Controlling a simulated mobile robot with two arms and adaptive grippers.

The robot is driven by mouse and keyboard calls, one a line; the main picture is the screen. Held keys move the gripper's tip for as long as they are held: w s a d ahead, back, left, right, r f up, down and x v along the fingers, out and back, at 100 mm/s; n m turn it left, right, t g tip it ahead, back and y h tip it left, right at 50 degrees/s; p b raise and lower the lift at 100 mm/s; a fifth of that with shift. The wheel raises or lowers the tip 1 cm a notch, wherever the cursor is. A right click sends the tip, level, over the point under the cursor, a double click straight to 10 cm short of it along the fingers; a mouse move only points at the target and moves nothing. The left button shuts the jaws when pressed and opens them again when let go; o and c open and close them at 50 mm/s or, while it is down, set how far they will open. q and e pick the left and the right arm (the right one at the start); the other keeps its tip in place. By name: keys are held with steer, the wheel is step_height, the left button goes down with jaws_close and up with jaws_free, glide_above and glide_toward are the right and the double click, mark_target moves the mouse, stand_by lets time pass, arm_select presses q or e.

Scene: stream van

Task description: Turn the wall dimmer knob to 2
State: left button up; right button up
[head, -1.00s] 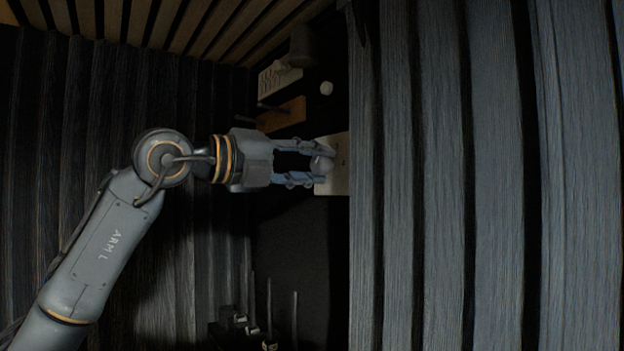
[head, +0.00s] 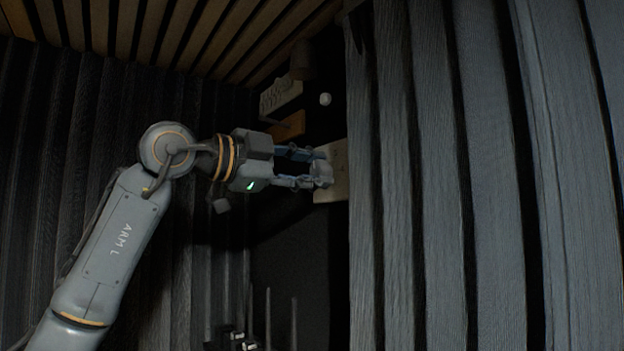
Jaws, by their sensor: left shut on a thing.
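The wall dimmer is a pale plate (head: 338,160) on the dark wall, partly behind the grey curtain's edge. Its round grey knob (head: 321,172) sticks out toward the left. My left gripper (head: 316,168) reaches in from the left and is shut on the knob, one finger above it and one below. The fingers hide part of the knob. I cannot read any scale marks or the knob's setting. A small green light shows on the gripper's body. My right gripper is not in view.
A grey ribbed curtain (head: 450,200) fills the right side, close to the dimmer. A wooden block (head: 289,127), a pale panel (head: 279,95) and a small white round thing (head: 325,99) are above the gripper. Thin upright rods (head: 268,315) stand below.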

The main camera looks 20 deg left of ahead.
arm_select(q)
steer(key=shift+n+b, duration=0.75)
steer(key=shift+n, duration=1.15)
steer(key=o, duration=1.2)
steer(key=shift+c, duration=0.2)
steer(key=shift+a, duration=0.1)
steer(key=v, duration=1.2)
steer(key=shift+w, duration=0.1)
